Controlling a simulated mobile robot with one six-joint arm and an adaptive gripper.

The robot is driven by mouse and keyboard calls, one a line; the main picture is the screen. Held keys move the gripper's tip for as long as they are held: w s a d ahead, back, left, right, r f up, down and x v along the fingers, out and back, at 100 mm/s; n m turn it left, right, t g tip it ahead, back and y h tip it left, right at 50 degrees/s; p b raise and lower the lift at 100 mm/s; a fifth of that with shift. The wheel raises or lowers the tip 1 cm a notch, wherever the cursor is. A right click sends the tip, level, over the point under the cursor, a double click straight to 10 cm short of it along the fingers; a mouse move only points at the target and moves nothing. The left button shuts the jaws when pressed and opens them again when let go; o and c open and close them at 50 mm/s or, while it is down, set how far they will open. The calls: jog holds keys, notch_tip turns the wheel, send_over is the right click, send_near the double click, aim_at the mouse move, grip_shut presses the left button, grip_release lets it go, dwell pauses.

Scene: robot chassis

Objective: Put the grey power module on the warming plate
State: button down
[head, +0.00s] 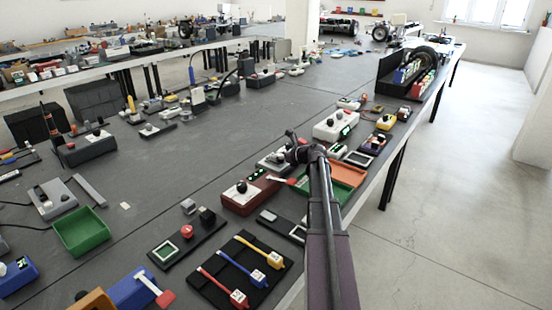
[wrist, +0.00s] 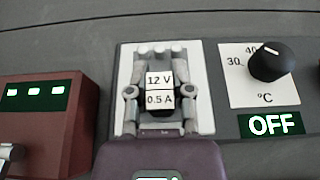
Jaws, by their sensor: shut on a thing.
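The power module (wrist: 159,90) shows in the wrist view as a dark block with white labels "12 V" and "0.5 A". My gripper (wrist: 160,95) is shut on it, one grey finger on each side. The module is over the pale plate of the warming plate (wrist: 205,60); I cannot tell whether it touches. The warming plate has a dark grey body, a black dial beside a °C scale, and a display reading "OFF". In the head view my gripper (head: 296,150) is over the row of devices near the right table edge, and my arm hides part of them.
A dark red box (wrist: 60,120) with green-lit displays stands left of the warming plate in the wrist view. In the head view an orange-green tray (head: 345,175) and a white device (head: 335,124) are close to my arm.

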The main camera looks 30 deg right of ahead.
jog(key=shift+f, duration=0.2)
jog(key=c, duration=0.5)
grip_release()
jog(key=shift+r, duration=0.1)
jog(key=shift+r, duration=0.15)
jog(key=shift+s+d+r+p, duration=0.15)
jog(key=shift+s+r+p, duration=0.15)
jog(key=shift+s+p, duration=0.15)
jog(key=shift+p+v, duration=1.95)
jog(key=shift+v, duration=3.5)
jog(key=shift+f, duration=0.1)
